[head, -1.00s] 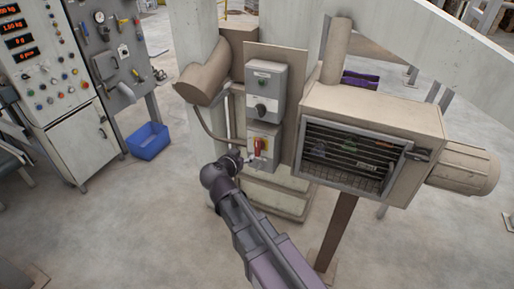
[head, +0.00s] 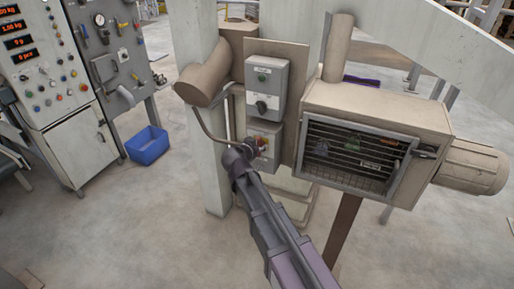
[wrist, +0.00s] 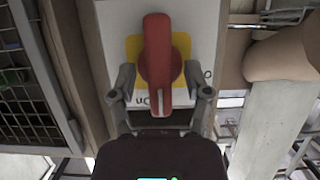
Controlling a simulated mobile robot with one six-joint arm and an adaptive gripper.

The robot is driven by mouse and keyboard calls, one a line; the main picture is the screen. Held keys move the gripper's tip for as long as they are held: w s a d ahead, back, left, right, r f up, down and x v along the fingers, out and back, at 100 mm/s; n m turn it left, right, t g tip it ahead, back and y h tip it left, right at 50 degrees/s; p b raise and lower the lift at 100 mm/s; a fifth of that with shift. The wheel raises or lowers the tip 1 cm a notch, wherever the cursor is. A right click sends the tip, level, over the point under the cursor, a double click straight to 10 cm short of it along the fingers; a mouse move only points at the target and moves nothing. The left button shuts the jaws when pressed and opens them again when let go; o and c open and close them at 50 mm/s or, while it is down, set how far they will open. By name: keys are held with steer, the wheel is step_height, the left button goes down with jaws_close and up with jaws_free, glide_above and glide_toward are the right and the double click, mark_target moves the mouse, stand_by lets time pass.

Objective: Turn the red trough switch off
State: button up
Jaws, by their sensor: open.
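The red trough switch (wrist: 158,55) is a rotary handle on a yellow plate (wrist: 132,48), on a light box front. In the wrist view its white-marked end points down beside an upside-down "On" label; an "O" stands at the right. My gripper (wrist: 160,80) is open, with one finger on each side of the handle and gaps visible to both. In the head view the switch box (head: 273,133) sits low on a post panel, and my wrist and gripper (head: 252,147) cover much of the switch.
A grey box with a black knob (head: 269,88) is mounted just above. A beige housing with a barred guard (head: 355,158) stands close at the right. A pipe elbow (head: 203,82) is at the upper left. A blue bin (head: 147,146) lies on open floor farther left.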

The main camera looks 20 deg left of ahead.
steer(key=c, duration=0.8)
steer(key=n+h, duration=0.2)
steer(key=n, duration=0.1)
steer(key=shift+a+f+b, duration=0.15)
steer(key=shift+a+b, duration=0.1)
steer(key=shift+b, duration=0.15)
steer(key=n+h+b, duration=0.1)
steer(key=n+h, duration=0.1)
steer(key=n, duration=0.1)
steer(key=shift+a+f+b, duration=0.1)
steer(key=shift+f+b, duration=0.05)
steer(key=shift+b, duration=0.25)
steer(key=n+h+b, duration=0.1)
steer(key=n, duration=0.1)
steer(key=n+t+h+b, duration=0.1)
steer(key=n+b, duration=0.1)
steer(key=shift+f+t, duration=0.2)
steer(key=shift+t, duration=0.1)
steer(key=shift+n+t+h+b, duration=0.5)
steer(key=shift+n+b, duration=0.7)
steer(key=shift+n, duration=0.6)
steer(key=shift+r, duration=0.1)
